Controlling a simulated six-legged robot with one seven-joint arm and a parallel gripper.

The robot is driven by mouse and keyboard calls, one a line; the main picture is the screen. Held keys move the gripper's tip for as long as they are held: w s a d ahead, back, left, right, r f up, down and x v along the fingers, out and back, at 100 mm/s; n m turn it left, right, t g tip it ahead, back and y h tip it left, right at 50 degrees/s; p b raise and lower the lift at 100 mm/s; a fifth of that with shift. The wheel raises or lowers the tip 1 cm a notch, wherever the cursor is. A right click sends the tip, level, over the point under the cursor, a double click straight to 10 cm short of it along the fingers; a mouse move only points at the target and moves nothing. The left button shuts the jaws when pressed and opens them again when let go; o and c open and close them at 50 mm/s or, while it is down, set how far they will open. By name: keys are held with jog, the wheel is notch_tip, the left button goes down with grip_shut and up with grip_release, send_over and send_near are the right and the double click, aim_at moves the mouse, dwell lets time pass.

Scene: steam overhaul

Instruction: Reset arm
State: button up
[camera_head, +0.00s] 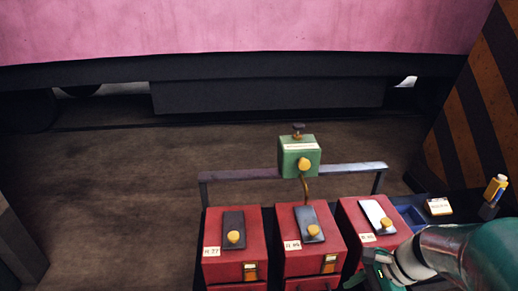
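My arm (465,256), teal with a pale joint, reaches in from the lower right corner. My gripper (372,265), dark with green parts, is at the bottom right, in front of the right red box (355,218) and covering part of it. The fingers are small and dark, and I cannot tell whether they are open or shut, or whether they hold anything.
Two more red boxes (218,268) (295,262) with yellow knobs stand to the left. A green box (292,150) sits above them by a grey rail (240,174). A labelled block (438,206) and a yellow-and-white object (495,188) are right, near a striped pillar (465,120).

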jog(key=s+a+r+n+t+h, duration=0.1)
jog(key=a+r+n+t+h, duration=0.1)
jog(key=r+n, duration=0.4)
jog(key=s+a+r+n+t+h, duration=0.1)
jog(key=a+r+n+h, duration=0.3)
jog(key=n, duration=0.7)
notch_tip(320, 180, up, 3)
jog(key=a, duration=0.2)
jog(key=shift+s+a+r+t, duration=0.15)
jog(key=shift+s+a+t, duration=0.15)
jog(key=shift+t, duration=0.1)
jog(key=shift+d, duration=0.1)
